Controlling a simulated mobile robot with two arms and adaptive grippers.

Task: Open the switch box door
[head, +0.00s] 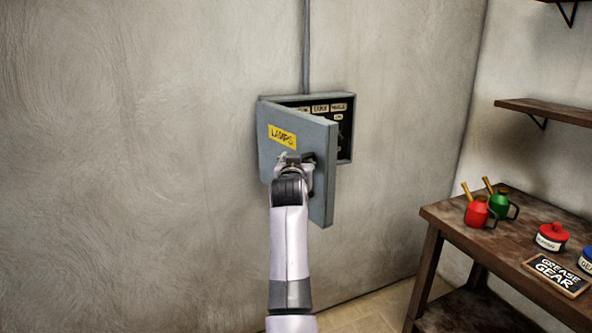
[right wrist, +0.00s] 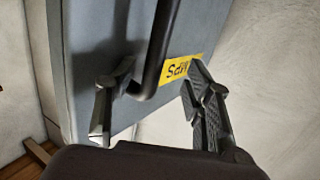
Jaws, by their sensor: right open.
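The grey switch box (head: 347,150) is on the wall, with dark insides and several small labels showing. Its door (head: 316,140), with a yellow "LAMPS" label (head: 282,137), is hinged at the left and stands partly open, swung out from the box. My right gripper (head: 296,160) is at the front of the door. In the right wrist view the open fingers (right wrist: 155,105) lie either side of a dark bar handle (right wrist: 163,50) on the door (right wrist: 95,50); I cannot tell whether they touch it. My left gripper is out of view.
A wooden workbench (head: 440,212) stands at the right with red and green oil cans (head: 502,207), a red-lidded pot (head: 552,236) and a "GREASE GEAR" sign (head: 556,275). A shelf (head: 545,110) is above it. The wall left of the box is bare.

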